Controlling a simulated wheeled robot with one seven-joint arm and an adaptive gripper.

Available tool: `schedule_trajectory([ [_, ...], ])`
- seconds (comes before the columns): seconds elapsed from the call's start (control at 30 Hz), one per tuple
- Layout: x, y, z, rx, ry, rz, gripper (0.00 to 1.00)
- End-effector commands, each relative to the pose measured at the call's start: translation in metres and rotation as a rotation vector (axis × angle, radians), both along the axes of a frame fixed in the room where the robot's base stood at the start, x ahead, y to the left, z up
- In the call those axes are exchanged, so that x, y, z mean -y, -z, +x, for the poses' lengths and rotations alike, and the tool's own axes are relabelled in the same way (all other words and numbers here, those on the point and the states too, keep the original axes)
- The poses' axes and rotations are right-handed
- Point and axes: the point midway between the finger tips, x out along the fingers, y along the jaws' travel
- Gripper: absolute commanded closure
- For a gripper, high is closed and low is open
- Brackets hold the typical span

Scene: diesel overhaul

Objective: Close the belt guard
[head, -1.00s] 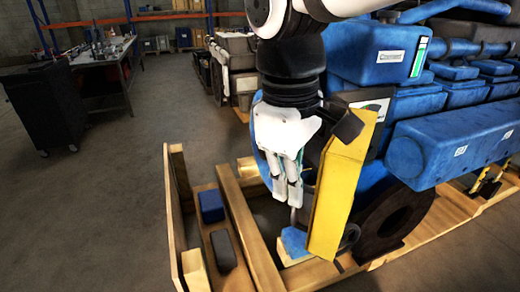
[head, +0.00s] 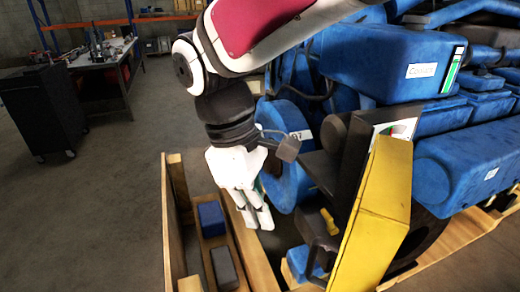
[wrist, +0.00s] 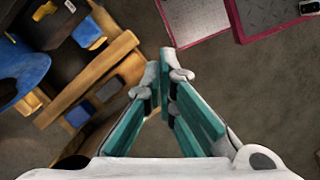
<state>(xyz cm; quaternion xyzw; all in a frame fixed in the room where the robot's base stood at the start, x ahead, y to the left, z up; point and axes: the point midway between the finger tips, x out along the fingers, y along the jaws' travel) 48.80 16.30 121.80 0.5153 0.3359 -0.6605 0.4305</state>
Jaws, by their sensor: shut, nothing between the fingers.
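The belt guard (head: 378,215) is a tall yellow panel at the engine's near end, right of centre in the head view. It stands tilted and angled out from the blue engine (head: 390,65), with a dark plate behind it. My gripper (head: 263,222) is left of the guard, apart from it, pointing down above the wooden skid. In the wrist view my gripper (wrist: 161,72) has its teal-padded fingers brought together at the tips, with nothing held. I cannot tell the guard surely in the wrist view.
The wooden skid (head: 178,240) has raised rails; a blue block (head: 211,218) and a grey block (head: 224,268) lie between them. A black cabinet (head: 42,110) and a workbench (head: 105,72) stand at the far left. The floor (head: 120,200) left of the skid is clear.

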Motion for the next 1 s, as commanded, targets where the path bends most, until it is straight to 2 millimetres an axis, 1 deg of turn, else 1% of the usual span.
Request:
schedule_trajectory([
  [0.03, 0.003, 0.01, -0.003, -0.004, 0.0, -0.004, 1.0],
  [0.3, 0.015, 0.061, -0.008, -0.004, 0.0, -0.003, 1.0],
  [0.4, 0.029, 0.058, -0.015, 0.0, 0.002, 0.001, 1.0],
  [0.5, 0.04, 0.058, -0.019, -0.001, 0.001, 0.002, 1.0],
  [0.6, 0.046, 0.058, -0.021, 0.001, 0.001, 0.002, 1.0],
  [0.73, 0.05, 0.059, -0.022, 0.001, 0.001, 0.001, 1.0],
  [1.0, 0.05, 0.059, -0.022, 0.0, 0.0, 0.001, 1.0],
])
